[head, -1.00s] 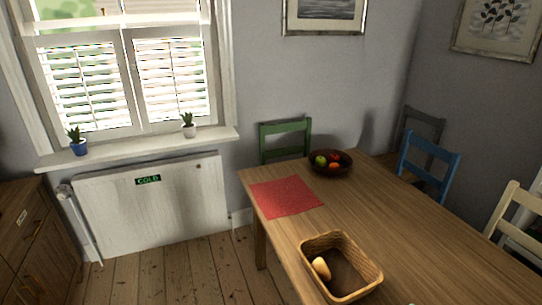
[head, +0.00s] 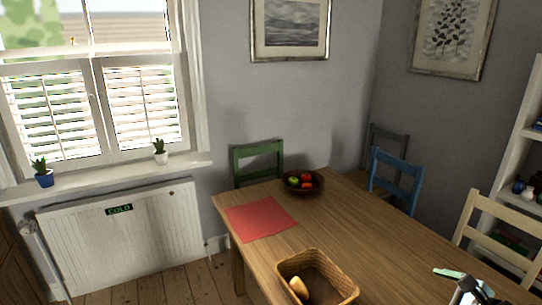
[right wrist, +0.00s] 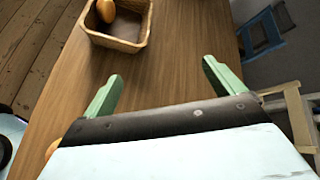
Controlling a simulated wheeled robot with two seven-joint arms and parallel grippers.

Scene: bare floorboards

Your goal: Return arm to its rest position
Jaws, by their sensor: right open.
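My right gripper (right wrist: 160,85) is open and empty in the right wrist view, its two green fingers spread above the wooden table (right wrist: 165,55). Part of it (head: 466,282) shows at the bottom right of the head view, over the table's near part. A wicker basket (head: 345,292) stands on the table to its left, with a yellow-orange item (head: 299,288) inside. The basket (right wrist: 141,40) also shows ahead of the fingers in the right wrist view. My left gripper is in neither view.
A red mat (head: 260,218) and a dark fruit bowl (head: 303,187) lie farther back on the table. Green (head: 257,149), blue (head: 410,172) and cream chairs (head: 467,221) stand around it. A white shelf (head: 515,150) is at the right. An orange thing is partly hidden behind my gripper in the wrist view.

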